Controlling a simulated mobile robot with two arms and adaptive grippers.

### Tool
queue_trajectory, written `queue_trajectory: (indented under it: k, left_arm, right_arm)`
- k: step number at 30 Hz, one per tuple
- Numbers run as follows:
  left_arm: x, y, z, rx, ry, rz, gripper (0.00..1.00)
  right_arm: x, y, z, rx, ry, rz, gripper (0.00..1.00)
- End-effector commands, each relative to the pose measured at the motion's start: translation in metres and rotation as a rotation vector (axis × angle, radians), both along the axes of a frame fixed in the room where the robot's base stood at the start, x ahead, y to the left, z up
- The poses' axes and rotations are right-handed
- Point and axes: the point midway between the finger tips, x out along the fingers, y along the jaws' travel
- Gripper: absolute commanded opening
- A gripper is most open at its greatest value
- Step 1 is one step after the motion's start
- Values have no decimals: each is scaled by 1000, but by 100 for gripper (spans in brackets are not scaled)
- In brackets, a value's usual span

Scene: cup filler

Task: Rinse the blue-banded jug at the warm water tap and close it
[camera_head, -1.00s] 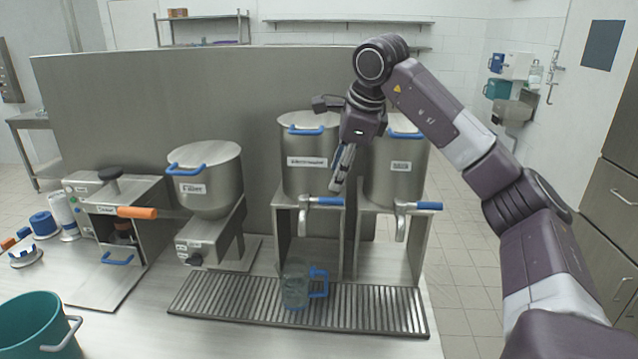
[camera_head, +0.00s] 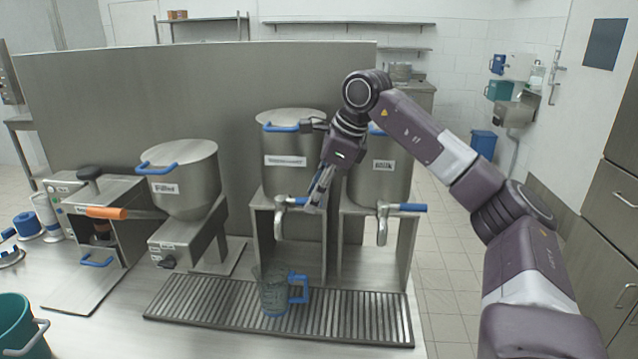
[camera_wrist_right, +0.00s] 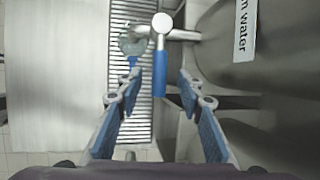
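The clear jug (camera_head: 274,294) with a blue handle stands upright on the drip grate (camera_head: 215,312), below the warm water tap (camera_head: 280,220). It also shows, partly hidden by the tap, in the right wrist view (camera_wrist_right: 133,43). The tap's blue lever (camera_head: 296,201) points right. My right gripper (camera_head: 317,196) is at the lever's free end. In the right wrist view its fingers (camera_wrist_right: 158,86) are open, with the blue lever (camera_wrist_right: 160,72) seen between them and not gripped. Whether water runs cannot be made out. My left gripper is not in view.
A second tank (camera_head: 380,175) with its own blue-levered tap (camera_head: 383,225) stands to the right. A teal bucket (camera_head: 15,325) is at the front left. The grate's right part is clear.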

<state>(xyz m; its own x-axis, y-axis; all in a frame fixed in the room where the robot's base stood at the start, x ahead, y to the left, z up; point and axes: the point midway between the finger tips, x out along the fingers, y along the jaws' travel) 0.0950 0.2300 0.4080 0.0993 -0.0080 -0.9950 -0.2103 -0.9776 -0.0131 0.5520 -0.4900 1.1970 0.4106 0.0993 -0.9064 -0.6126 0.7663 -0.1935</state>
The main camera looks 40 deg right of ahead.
Motion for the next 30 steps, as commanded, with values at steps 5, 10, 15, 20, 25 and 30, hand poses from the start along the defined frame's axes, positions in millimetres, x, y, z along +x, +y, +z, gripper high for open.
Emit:
queue_trajectory:
  k: [5,10,15,20,25,30]
  left_arm:
    - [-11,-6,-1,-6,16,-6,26]
    - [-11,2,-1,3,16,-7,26]
    - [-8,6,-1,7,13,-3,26]
    - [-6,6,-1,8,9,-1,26]
    - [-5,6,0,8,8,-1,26]
    - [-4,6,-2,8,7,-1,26]
  right_arm:
    - [1,0,-2,0,-1,0,34]
    - [1,0,-2,0,-1,0,29]
    - [1,0,-2,0,-1,0,10]
    - [1,0,-2,0,-2,1,0]
    - [1,0,-1,-1,-2,-1,0]
    - [-2,6,-2,-3,-2,-73,0]
